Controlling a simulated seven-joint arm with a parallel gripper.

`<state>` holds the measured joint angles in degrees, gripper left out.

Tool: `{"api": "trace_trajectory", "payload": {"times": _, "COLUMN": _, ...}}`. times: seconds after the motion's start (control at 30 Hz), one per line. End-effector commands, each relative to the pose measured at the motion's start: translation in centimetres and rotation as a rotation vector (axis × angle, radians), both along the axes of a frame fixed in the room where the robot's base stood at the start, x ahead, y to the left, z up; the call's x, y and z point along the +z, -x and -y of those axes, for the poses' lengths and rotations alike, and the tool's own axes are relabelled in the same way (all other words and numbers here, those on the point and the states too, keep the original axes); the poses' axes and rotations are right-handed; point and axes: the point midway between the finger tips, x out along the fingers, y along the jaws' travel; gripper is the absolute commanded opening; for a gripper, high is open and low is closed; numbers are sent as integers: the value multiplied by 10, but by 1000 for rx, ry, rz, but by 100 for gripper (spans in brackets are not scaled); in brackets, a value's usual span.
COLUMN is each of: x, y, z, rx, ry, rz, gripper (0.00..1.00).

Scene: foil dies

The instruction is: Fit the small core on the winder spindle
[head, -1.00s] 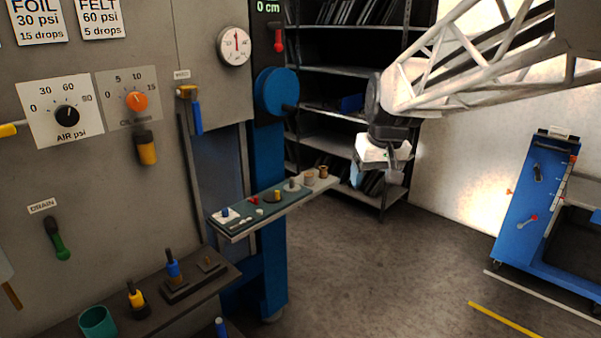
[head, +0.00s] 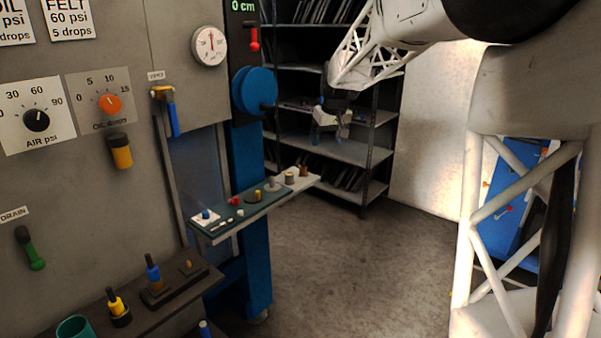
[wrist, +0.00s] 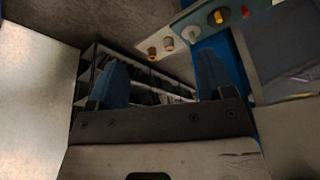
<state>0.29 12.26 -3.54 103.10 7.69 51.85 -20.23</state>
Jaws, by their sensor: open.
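Two small brown and tan cores stand at the right end of the shelf: a brown one (head: 304,171) and a paler tan one (head: 289,178). Both also show in the wrist view, the brown one (wrist: 152,53) left of the tan one (wrist: 168,44). I cannot tell surely which is the small core. The blue winder disc (head: 252,90) is on the blue column, with a dark stub, perhaps the spindle (head: 268,106), on its right. My gripper (head: 333,125) is open and empty, up and right of the cores. Its blue fingers (wrist: 162,62) show in the wrist view.
The narrow shelf (head: 222,238) also holds a grey piece (head: 272,185), a yellow piece (head: 257,195) and a red piece (head: 235,201). A dark rack (head: 340,152) stands behind my gripper. A lower ledge (head: 205,277) carries coloured tools. The floor right of the column is clear.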

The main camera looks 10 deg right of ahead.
Motion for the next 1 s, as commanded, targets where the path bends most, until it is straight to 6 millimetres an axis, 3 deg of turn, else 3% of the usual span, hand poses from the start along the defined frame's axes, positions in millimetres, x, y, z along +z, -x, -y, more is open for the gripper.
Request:
{"api": "trace_trajectory", "payload": {"times": 0.1, "x": -9, "y": -31, "z": -1, "rx": 15, "ry": -2, "rz": 3, "gripper": 75}}
{"api": "trace_trajectory", "payload": {"times": 0.47, "x": -38, "y": -117, "z": -4, "rx": 65, "ry": -6, "rz": 19, "gripper": 75}}
{"api": "trace_trajectory", "payload": {"times": 1.0, "x": -102, "y": -236, "z": -10, "rx": 139, "ry": -11, "rz": 47, "gripper": 75}}
